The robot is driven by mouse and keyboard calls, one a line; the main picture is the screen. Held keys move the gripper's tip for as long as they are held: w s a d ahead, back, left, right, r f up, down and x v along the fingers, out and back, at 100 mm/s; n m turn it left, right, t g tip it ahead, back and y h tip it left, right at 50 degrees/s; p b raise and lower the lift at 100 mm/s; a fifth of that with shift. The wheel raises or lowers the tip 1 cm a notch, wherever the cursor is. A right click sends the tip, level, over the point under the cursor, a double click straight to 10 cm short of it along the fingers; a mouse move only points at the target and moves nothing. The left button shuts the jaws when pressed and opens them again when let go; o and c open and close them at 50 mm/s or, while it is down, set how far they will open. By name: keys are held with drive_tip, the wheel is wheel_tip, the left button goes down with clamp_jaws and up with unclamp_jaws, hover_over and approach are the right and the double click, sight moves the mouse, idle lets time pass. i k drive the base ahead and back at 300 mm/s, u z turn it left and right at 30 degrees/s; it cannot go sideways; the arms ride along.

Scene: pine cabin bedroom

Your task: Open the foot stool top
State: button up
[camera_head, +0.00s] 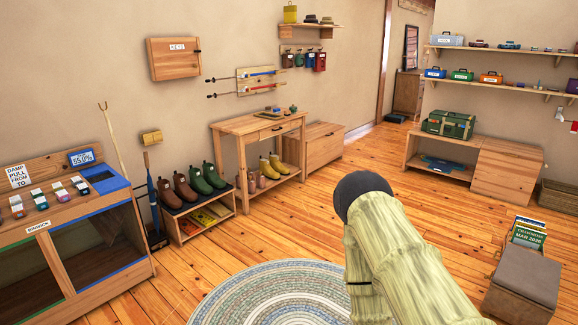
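The foot stool (527,275) stands on the floor at the lower right. It has a grey padded top and a wooden body. The top appears to lie flat and closed. Magazines (528,236) stand upright at its far end, one with a printed cover. My arm, in a pale ribbed cover with a dark rounded joint, rises from the bottom edge left of the stool and bends back down. My gripper is not in view, and the arm is apart from the stool in the picture.
A round braided rug (275,293) lies at the bottom centre. A low wooden bench (455,160) stands behind the stool, with a wicker basket (558,196) at right. Bare floor lies between my arm and the stool. A shoe rack (207,222) stands at left.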

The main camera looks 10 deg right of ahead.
sight(533, 278)
drive_tip(key=u, duration=0.15)
drive_tip(key=i, duration=1.9)
drive_tip(key=z, duration=0.7)
drive_tip(key=i, duration=1)
drive_tip(key=z, duration=1.65)
drive_tip(key=i, duration=2.55)
drive_tip(key=u, duration=0.35)
